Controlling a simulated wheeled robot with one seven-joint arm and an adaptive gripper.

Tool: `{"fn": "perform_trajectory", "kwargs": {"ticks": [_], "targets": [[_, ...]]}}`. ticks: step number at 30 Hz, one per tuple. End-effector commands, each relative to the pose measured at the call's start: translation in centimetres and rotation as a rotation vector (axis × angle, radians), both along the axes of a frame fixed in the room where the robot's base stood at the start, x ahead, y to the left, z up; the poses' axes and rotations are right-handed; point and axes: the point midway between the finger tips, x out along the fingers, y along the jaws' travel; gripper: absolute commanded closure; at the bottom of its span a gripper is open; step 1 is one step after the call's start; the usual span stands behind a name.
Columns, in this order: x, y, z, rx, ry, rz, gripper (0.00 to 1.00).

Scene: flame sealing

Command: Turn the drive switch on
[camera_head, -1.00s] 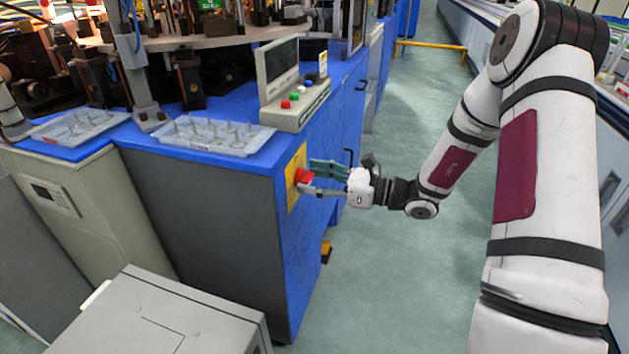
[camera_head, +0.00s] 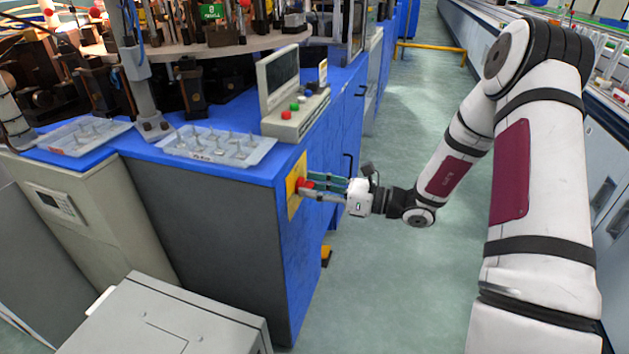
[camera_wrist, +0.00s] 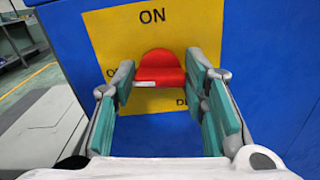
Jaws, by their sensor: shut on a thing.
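The drive switch is a red knob (camera_head: 304,184) on a yellow plate (camera_head: 293,196) on the side of the blue cabinet. In the wrist view the red knob (camera_wrist: 162,66) sits below the word ON on the yellow plate (camera_wrist: 110,28). A small white mark shows at the knob's lower left. Other lettering on the plate is partly hidden by the fingers. My gripper (camera_head: 309,188) reaches the knob from the right.
The blue cabinet (camera_head: 270,240) carries clear trays (camera_head: 215,146) of small parts and a control box (camera_head: 296,115) with coloured buttons on top. A grey box (camera_head: 160,320) stands at the front left. Green floor (camera_head: 400,270) is open to the right.

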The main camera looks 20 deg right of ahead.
Motion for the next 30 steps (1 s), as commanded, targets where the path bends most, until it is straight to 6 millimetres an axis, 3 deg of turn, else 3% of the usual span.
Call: {"fn": "perform_trajectory", "kwargs": {"ticks": [30], "targets": [[0.15, -0.26, -0.16, 0.554, 0.767, 0.0, 0.88]]}}
